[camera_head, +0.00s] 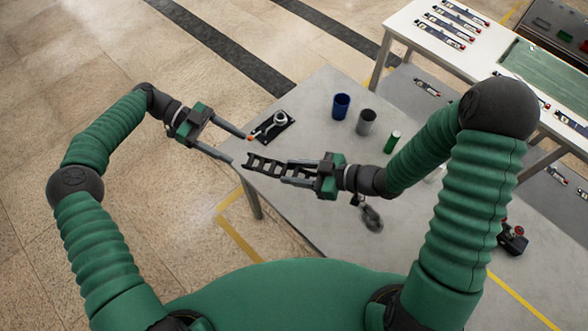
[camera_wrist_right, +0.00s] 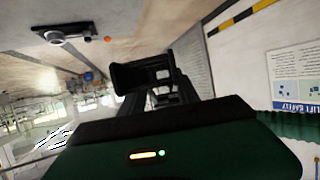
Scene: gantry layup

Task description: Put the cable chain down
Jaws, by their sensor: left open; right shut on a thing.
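The cable chain (camera_head: 266,164) is a black strip of open links. My right gripper (camera_head: 286,173) is shut on it, and its free end points left near the grey table's left corner. In the right wrist view the dark chain (camera_wrist_right: 138,76) sticks out beyond the gripper body. I cannot tell how high it is above the table. My left gripper (camera_head: 241,149) is open and empty, its fingers just left of the chain's free end, apart from it or nearly touching. The chain's held part is partly hidden by the right gripper.
The grey table (camera_head: 310,100) carries a dark device with a ring (camera_head: 280,119), a blue cup (camera_head: 341,105), a grey cup (camera_head: 366,121) and a green cylinder (camera_head: 392,142). A dark clamp-like item (camera_head: 371,216) lies nearer me. A white table (camera_head: 420,40) stands behind.

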